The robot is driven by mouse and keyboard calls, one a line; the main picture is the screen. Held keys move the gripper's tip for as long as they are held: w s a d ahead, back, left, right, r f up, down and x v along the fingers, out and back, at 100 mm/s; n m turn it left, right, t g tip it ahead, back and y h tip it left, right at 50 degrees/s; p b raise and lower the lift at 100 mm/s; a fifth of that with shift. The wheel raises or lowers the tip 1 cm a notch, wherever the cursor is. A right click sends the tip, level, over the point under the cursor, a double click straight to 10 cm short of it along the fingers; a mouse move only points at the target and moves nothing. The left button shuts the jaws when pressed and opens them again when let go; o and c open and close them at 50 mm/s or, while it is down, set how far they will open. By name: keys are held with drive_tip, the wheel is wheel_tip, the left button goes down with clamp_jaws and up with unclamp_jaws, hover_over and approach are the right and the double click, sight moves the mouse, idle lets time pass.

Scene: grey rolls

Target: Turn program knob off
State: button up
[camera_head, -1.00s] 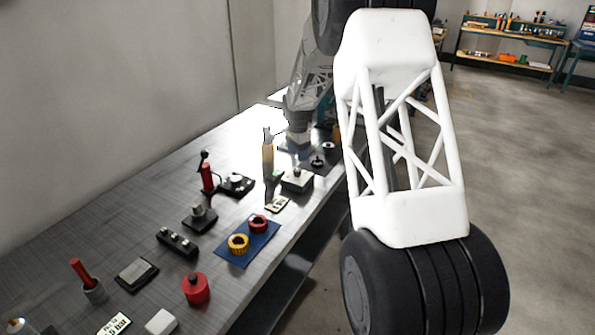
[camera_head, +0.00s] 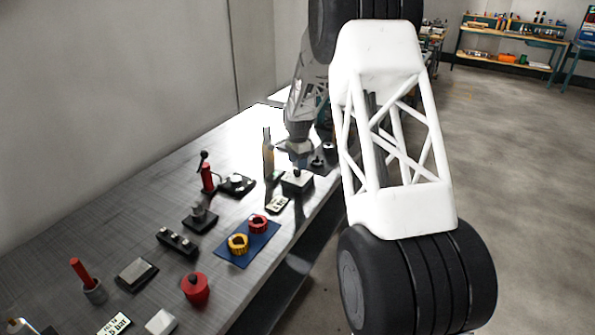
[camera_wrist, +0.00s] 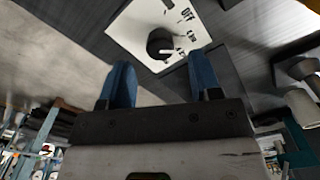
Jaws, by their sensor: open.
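The program knob (camera_wrist: 160,44) is a round black knob on a white plate (camera_wrist: 128,28) in the wrist view. The plate bears the print "OFF" at its upper right and further labels along its right side. A pale mark on the knob seems to face those lower labels, away from "OFF". My gripper (camera_wrist: 162,72) is open, its two blue fingers spread and empty, apart from the knob. In the head view a white box (camera_head: 290,187) with a black knob, probably the same one, stands just below and in front of my gripper (camera_head: 299,158), whose fingers are hard to see there.
An upright tan handle (camera_head: 267,160) stands just left of my gripper. A black-based knob (camera_head: 317,162) is to its right. Nearer are a blue plate (camera_head: 234,259) with yellow and red rings, a red knob (camera_head: 195,289) and a black switch block (camera_head: 177,242).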

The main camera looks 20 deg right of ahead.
sight(297, 172)
drive_tip(key=shift+f, duration=2.15)
drive_tip(key=c, duration=0.9)
